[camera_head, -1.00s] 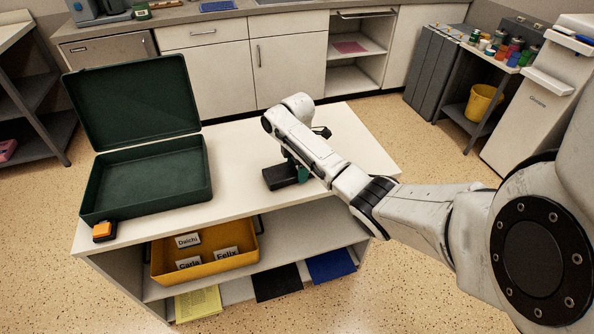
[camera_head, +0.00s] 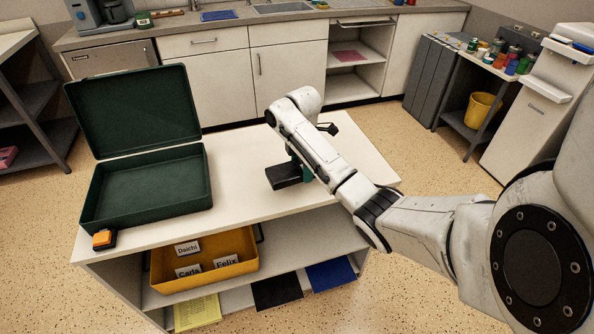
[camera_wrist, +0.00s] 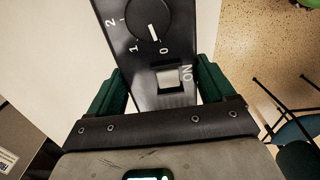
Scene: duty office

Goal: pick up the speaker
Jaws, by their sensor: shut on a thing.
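The speaker (camera_head: 284,176) is a black box on or just above the white table (camera_head: 246,196), right of the open green case. I cannot tell whether it touches the tabletop. In the wrist view the speaker (camera_wrist: 150,50) shows a numbered dial and a switch marked ON. My gripper (camera_wrist: 160,92) is shut on it, with one green finger on each side. In the head view my gripper (camera_head: 298,165) is partly hidden by my arm, which also covers part of the speaker.
The open green case (camera_head: 150,185) stands on the table's left side, with a small orange and black object (camera_head: 104,239) at its front corner. A yellow tray (camera_head: 205,261) with name cards sits on the shelf below. The tabletop between case and speaker is clear.

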